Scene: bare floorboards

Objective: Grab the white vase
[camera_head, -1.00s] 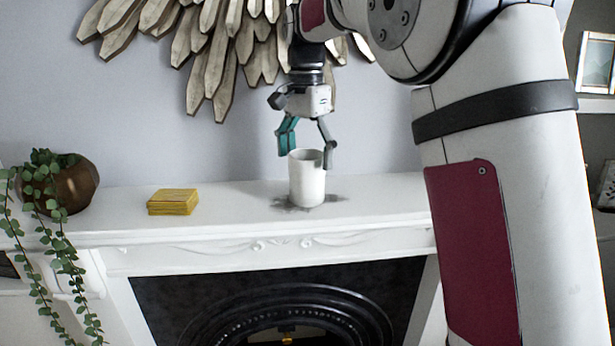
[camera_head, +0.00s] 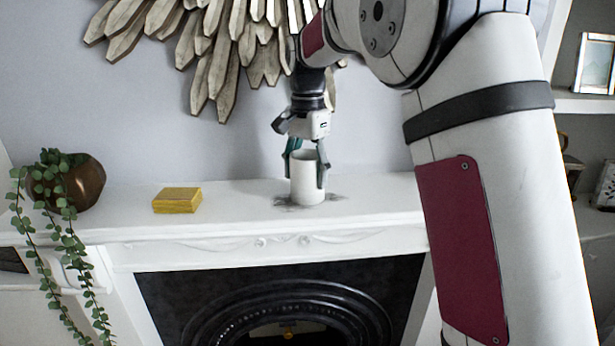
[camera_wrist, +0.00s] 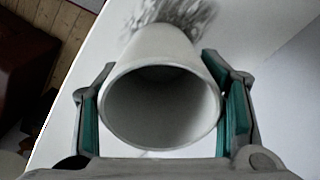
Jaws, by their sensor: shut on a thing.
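The white vase (camera_head: 306,180) is a plain cylinder with an open top, standing upright on the white mantelpiece (camera_head: 245,208). My gripper (camera_head: 307,170) is above it, pointing down, with its fingers on either side of the vase. In the wrist view the vase (camera_wrist: 160,105) shows its dark, empty-looking inside, and the teal finger pads of my gripper (camera_wrist: 160,118) press its left and right sides. My gripper is shut on the vase. The vase's bottom still appears to be at the mantel surface.
A yellow block or stack (camera_head: 178,200) lies on the mantel to the left. A brown pot (camera_head: 84,185) with a trailing plant stands at the far left. A wooden starburst decoration (camera_head: 215,50) hangs on the wall behind. The mantel between block and vase is clear.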

